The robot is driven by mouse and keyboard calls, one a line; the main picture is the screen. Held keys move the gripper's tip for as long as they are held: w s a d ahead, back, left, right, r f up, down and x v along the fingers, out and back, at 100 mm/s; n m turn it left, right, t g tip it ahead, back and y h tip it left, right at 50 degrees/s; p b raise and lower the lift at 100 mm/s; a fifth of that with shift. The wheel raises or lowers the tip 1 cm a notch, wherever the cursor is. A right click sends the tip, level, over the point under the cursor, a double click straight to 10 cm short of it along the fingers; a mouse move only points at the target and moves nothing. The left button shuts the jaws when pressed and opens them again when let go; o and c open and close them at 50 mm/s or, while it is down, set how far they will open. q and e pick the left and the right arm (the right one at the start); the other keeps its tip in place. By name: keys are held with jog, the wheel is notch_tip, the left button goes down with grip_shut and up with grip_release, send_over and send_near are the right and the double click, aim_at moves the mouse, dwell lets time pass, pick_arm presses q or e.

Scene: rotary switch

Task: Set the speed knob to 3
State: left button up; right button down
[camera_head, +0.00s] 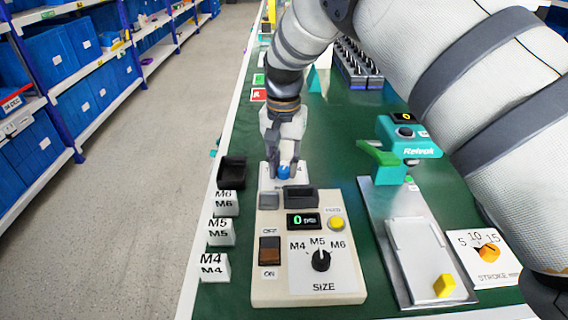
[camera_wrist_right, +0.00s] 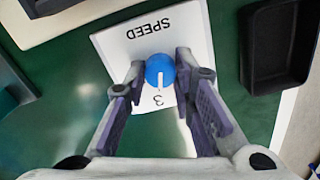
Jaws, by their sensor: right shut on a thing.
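The blue speed knob (camera_wrist_right: 160,70) sits on a white plate (camera_wrist_right: 110,42) with the word SPEED, which reads upside down in the right wrist view. Its white pointer line points toward the printed 3 (camera_wrist_right: 158,99). Other numbers on the plate are not visible, with fingers over part of it. My right gripper (camera_wrist_right: 161,66) is shut on the knob, one finger on each side. In the head view the knob (camera_head: 284,172) shows small between the fingertips, behind the control box. My left gripper is not in view.
The control box (camera_head: 265,290) with a display reading 0 and a SIZE dial (camera_head: 320,260) stands in front. A dark bin (camera_head: 232,172) is left of the knob plate. A Reivok device (camera_head: 405,145) stands to the right on the green table.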

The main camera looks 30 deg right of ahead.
aim_at(284, 169)
jog(key=shift+m, duration=0.3)
jog(key=c, duration=1.3)
grip_release()
notch_tip(284, 169, up, 12)
jog(key=shift+r, duration=0.1)
